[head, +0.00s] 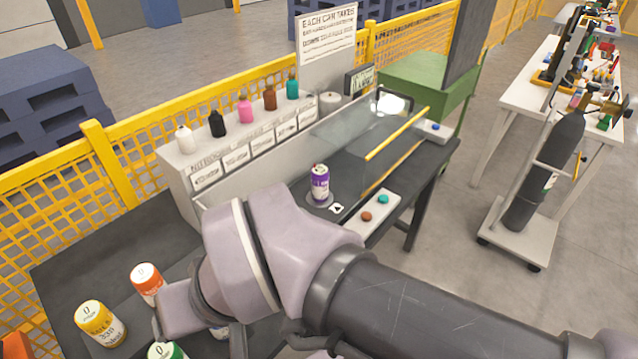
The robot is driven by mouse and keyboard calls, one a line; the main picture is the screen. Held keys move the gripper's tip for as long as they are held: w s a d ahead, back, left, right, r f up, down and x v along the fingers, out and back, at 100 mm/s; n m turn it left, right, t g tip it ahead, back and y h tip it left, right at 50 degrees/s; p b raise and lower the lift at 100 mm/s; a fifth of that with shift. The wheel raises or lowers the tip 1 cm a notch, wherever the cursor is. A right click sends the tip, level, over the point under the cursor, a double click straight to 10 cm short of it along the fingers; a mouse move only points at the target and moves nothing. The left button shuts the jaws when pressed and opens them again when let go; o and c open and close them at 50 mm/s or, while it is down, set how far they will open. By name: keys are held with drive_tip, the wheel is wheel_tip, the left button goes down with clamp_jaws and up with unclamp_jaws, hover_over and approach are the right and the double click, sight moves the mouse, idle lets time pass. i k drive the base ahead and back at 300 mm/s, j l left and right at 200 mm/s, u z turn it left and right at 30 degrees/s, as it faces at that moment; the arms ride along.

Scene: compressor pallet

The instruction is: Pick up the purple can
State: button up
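The purple can (319,185) has a white lower band. It stands upright on a round grey disc on the dark table, just left of a clear-walled enclosure. My gripper (198,334) is at the lower left, apart from the purple can and nearer the camera. It is mostly hidden behind my own wrist, and its fingertips cannot be made out clearly.
Yellow (100,323), orange (147,282) and green-topped (167,351) cans stand on the dark table at lower left. Several coloured bottles line a white shelf (180,165) behind. A button panel (372,212) and the clear enclosure (345,135) flank the purple can.

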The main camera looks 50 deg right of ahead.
sight(320, 173)
drive_tip(key=z, duration=1.55)
drive_tip(key=i+l+u, duration=0.2)
drive_tip(key=u, duration=0.15)
drive_tip(key=i+l+u, duration=0.15)
drive_tip(key=l+u, duration=0.2)
drive_tip(key=i+l+u, duration=0.1)
drive_tip(key=l+u, duration=0.25)
drive_tip(key=l, duration=0.15)
drive_tip(key=l+u, duration=0.35)
drive_tip(key=i+l, duration=0.05)
